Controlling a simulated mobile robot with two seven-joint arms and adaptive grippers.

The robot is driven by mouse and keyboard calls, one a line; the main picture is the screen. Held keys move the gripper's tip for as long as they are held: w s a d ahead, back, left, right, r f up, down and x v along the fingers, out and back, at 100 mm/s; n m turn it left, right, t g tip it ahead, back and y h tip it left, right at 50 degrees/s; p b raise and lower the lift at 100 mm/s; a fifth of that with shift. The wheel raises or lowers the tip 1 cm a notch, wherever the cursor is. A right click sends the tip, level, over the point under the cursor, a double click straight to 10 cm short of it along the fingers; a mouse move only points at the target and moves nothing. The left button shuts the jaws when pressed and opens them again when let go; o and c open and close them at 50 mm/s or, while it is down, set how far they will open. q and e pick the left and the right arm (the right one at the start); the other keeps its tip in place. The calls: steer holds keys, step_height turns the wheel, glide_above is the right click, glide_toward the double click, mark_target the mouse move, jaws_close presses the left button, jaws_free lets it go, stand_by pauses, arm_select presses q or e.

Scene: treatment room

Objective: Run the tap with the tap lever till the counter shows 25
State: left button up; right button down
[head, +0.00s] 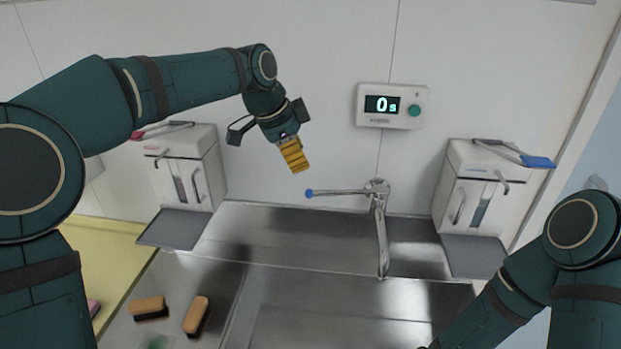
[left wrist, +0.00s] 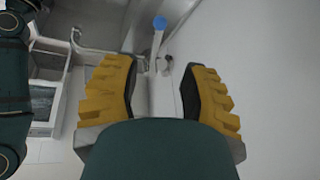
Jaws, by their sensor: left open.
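The tap (head: 378,190) stands at the back of the steel sink, its spout hanging down toward the basin. Its tap lever (head: 340,192) points left and ends in a blue knob (head: 309,193). The blue knob also shows in the left wrist view (left wrist: 160,23), beyond and between the fingers. The counter (head: 383,104) on the wall reads 0 s. My left gripper (head: 296,160) has yellow fingers; it is above and slightly left of the knob, apart from it. In the left wrist view its fingers (left wrist: 162,90) are spread and empty. My right gripper is out of view.
White dispensers hang left (head: 184,165) and right (head: 478,190) of the tap, with grey trays below them. A green button (head: 414,110) is on the counter box. Two brushes (head: 150,308) (head: 196,316) lie at the front left. The steel sink (head: 340,325) is otherwise clear.

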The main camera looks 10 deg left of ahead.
mark_target(323, 194)
arm_select(q)
steer(key=x, duration=0.9)
steer(key=d+x, duration=0.1)
steer(key=x, duration=0.3)
steer(key=shift+w+d+f, duration=0.1)
steer(key=shift+d, duration=0.05)
steer(key=shift+o, duration=0.3)
jaws_close()
